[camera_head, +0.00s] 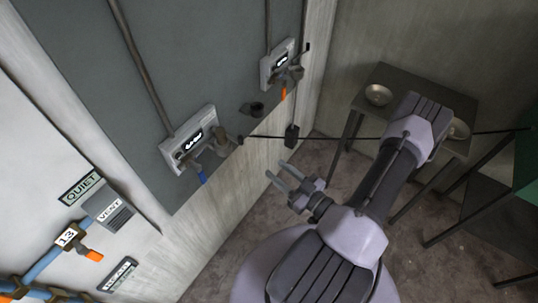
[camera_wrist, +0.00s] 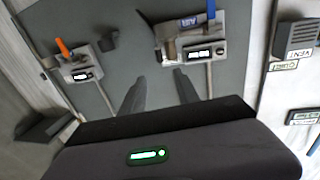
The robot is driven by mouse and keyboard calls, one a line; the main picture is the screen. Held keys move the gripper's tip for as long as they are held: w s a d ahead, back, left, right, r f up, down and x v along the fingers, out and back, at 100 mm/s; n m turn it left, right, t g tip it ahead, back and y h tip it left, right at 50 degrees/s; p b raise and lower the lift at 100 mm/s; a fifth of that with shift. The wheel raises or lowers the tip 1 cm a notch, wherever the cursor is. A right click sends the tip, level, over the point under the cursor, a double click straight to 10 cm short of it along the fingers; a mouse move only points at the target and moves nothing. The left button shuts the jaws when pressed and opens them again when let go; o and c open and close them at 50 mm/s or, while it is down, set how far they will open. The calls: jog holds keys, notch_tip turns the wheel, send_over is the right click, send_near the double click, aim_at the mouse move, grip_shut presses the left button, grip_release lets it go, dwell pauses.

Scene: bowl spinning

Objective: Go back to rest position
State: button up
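My gripper (camera_head: 277,168) is open and empty, with its two grey fingers apart, in front of the wall panel in the head view. Its fingers also show in the wrist view (camera_wrist: 158,80), pointing at the panel with nothing between them. A metal bowl (camera_head: 378,94) sits at the left of a small metal table (camera_head: 420,82). A second bowl (camera_head: 460,129) sits at its right and is partly hidden behind my arm. The gripper is apart from both bowls and to the left of the table.
A wall unit with a blue handle (camera_head: 202,173) and one with an orange handle (camera_head: 283,93) jut from the grey panel (camera_head: 85,60). A thin black bar (camera_head: 335,138) runs behind my arm. A vent (camera_head: 110,215) and pipes are at lower left. Bare floor shows below the table.

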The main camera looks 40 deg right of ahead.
jog(key=w+a+r+n+g+y+b, duration=0.2)
jog(key=a+n+g+y+b, duration=0.35)
jog(key=n, duration=0.65)
jog(key=w+a+r+n+g+y+b, duration=0.1)
jog(key=a+r+n+g+y+b, duration=0.15)
jog(key=a+n+y, duration=0.7)
jog(key=s+a+r+m+g+h+b, duration=0.1)
jog(key=s+a+m+h+b, duration=0.3)
jog(key=m, duration=0.9)
jog(key=s+a+r+m+g+h+b, duration=0.1)
jog(key=s+a+m+g+h+b, duration=0.2)
jog(key=m+h+b, duration=0.6)
jog(key=s+a+m+h, duration=0.1)
jog(key=m, duration=0.3)
jog(key=shift+a, duration=0.15)
